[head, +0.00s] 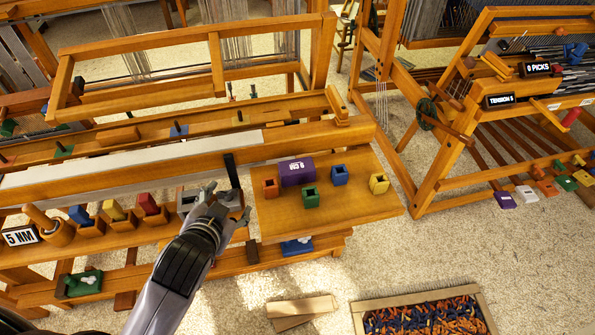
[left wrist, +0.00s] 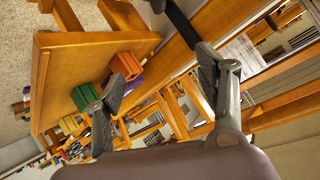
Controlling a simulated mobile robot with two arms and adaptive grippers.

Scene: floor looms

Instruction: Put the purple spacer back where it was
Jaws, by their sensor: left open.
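The purple spacer (head: 297,172), a block with white lettering on its face, sits on the wooden side shelf (head: 350,210) at the right end of the near loom. It stands between a small orange block (head: 270,188) and a blue one (head: 339,175), behind a green one (head: 311,197). My left gripper (head: 228,203) is open and empty, left of the shelf and apart from the spacer. In the left wrist view the two fingers are spread wide, and the spacer (left wrist: 134,86) shows only as a sliver behind the orange block. My right gripper is not in view.
A yellow block (head: 379,184) stands at the shelf's right. A row of wooden holders with blue (head: 80,214), yellow and red (head: 149,204) blocks runs left of my gripper. A black upright strap (head: 232,170) is close to it. The shelf's front part is bare.

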